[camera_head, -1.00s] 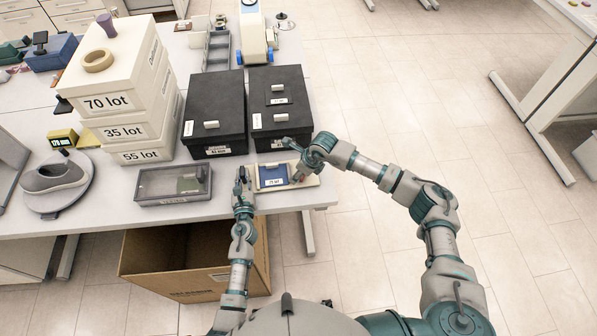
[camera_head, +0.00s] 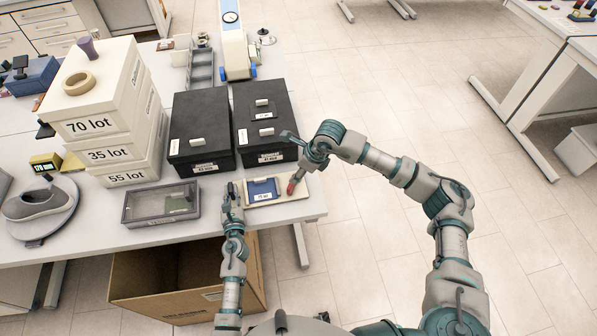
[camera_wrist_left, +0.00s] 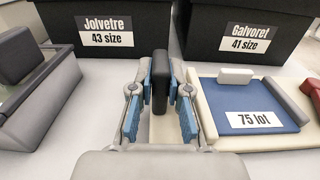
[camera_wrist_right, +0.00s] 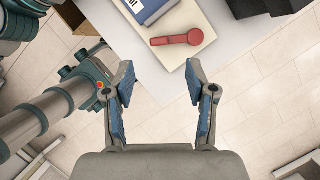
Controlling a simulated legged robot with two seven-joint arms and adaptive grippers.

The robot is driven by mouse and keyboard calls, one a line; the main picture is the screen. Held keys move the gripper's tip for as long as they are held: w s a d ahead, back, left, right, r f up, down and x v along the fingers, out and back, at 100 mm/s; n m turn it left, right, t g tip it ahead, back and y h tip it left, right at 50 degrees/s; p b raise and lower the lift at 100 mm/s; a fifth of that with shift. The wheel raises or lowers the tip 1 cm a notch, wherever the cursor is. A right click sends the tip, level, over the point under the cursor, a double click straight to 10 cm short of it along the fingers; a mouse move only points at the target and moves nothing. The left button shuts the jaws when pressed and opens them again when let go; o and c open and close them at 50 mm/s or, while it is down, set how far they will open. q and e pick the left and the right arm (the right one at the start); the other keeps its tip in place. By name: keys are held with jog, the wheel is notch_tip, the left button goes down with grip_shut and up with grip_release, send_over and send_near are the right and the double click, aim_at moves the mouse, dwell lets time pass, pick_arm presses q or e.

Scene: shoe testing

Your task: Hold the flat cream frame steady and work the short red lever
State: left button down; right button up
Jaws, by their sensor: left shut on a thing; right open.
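The flat cream frame (camera_head: 295,196) lies near the table's front edge. It holds a blue panel (camera_head: 262,190) labelled "75 lot". The short red lever (camera_head: 292,187) is on its right part; in the right wrist view the lever (camera_wrist_right: 178,39) lies flat, its round end to the right. My left gripper (camera_head: 230,198) is at the frame's left side, shut on a dark upright grip piece (camera_wrist_left: 160,80). A cream strip shows below that piece. My right gripper (camera_wrist_right: 160,73) is open and empty, apart from the lever; in the head view it hangs behind and above the frame.
Two black boxes (camera_head: 201,110) stand behind the frame. A grey lidded case (camera_head: 150,206) lies left of my left gripper. Stacked white boxes (camera_head: 95,130) stand further left. A cardboard box (camera_head: 140,285) is on the floor below the table's front edge.

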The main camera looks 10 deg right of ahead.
jog(key=shift+d+f, duration=0.15)
jog(key=c, duration=0.6)
jog(key=s+d+f+y, duration=0.2)
jog(key=d, duration=0.1)
jog(key=shift+s+d+f, duration=0.3)
jog(key=shift+f, duration=0.05)
grip_shut()
jog(key=s+d+t+y, duration=0.2)
jog(key=s+d, duration=0.1)
jog(key=d, duration=0.3)
send_near(292, 191)
jog(key=f, duration=0.3)
jog(key=shift+s+a+f+n, duration=0.15)
jog(key=shift+s+n, duration=0.05)
jog(key=shift+n, duration=0.2)
jog(key=shift+w+a+f, duration=0.1)
jog(key=shift+w+a, duration=0.2)
jog(key=shift+a, duration=0.25)
jog(key=shift+w+a+f, duration=0.1)
jog(key=shift+w+a, duration=0.25)
jog(key=shift+a, duration=0.15)
jog(key=shift+w+a+f, duration=0.1)
jog(key=shift+w+a, duration=0.35)
jog(key=shift+a, duration=0.2)
